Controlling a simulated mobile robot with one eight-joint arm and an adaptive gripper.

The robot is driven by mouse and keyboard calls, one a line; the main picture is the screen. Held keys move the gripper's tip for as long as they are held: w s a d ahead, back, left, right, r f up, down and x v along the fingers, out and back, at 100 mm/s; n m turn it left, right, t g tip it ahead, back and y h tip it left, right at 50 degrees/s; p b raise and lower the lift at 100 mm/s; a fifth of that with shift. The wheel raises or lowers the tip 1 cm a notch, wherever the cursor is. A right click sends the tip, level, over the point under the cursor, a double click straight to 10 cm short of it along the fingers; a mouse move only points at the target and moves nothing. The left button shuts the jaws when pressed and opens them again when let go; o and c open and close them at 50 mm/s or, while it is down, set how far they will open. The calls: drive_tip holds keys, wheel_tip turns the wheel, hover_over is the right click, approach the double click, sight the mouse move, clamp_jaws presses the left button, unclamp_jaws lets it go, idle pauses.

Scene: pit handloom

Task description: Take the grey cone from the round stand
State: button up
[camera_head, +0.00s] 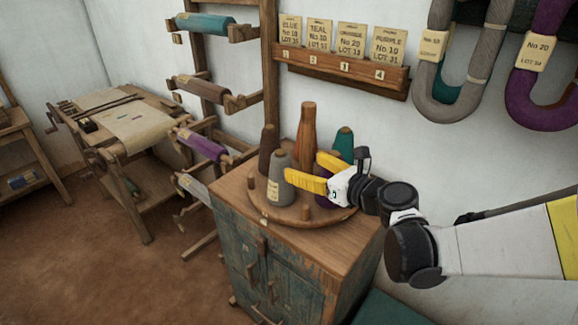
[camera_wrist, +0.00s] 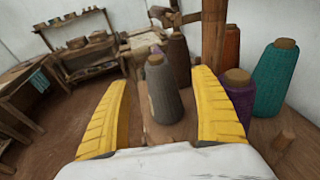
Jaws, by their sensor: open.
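The grey cone (camera_head: 279,180) stands upright on the round stand (camera_head: 312,213), at its left front, with a small pale label low on its side. My gripper (camera_head: 302,172) reaches in from the right with its yellow fingers apart, close to the cone's right side. In the wrist view the grey cone (camera_wrist: 163,90) shows ahead, between the two open fingers (camera_wrist: 160,108) and beyond their tips. Nothing is held. Whether a finger touches the cone cannot be told.
A brown cone (camera_wrist: 179,60), a purple cone (camera_wrist: 237,92), a teal cone (camera_wrist: 274,77) and an orange-brown one (camera_wrist: 231,47) share the stand. The stand sits on a blue-grey cabinet (camera_head: 290,268). A card rack (camera_head: 342,68) hangs behind.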

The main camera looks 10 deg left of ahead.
sight(286, 160)
drive_tip(key=b+x, duration=0.1)
drive_tip(key=x, duration=0.2)
drive_tip(key=b+x, duration=0.1)
drive_tip(key=x, duration=0.2)
drive_tip(key=b+x, duration=0.1)
drive_tip(key=x, duration=0.3)
drive_tip(key=shift+s+a+f, duration=0.2)
drive_tip(key=shift+s+f, duration=0.05)
drive_tip(key=shift+r, duration=0.1)
drive_tip(key=shift+c, duration=0.9)
drive_tip(key=shift+d, duration=0.1)
drive_tip(key=c, duration=1.3)
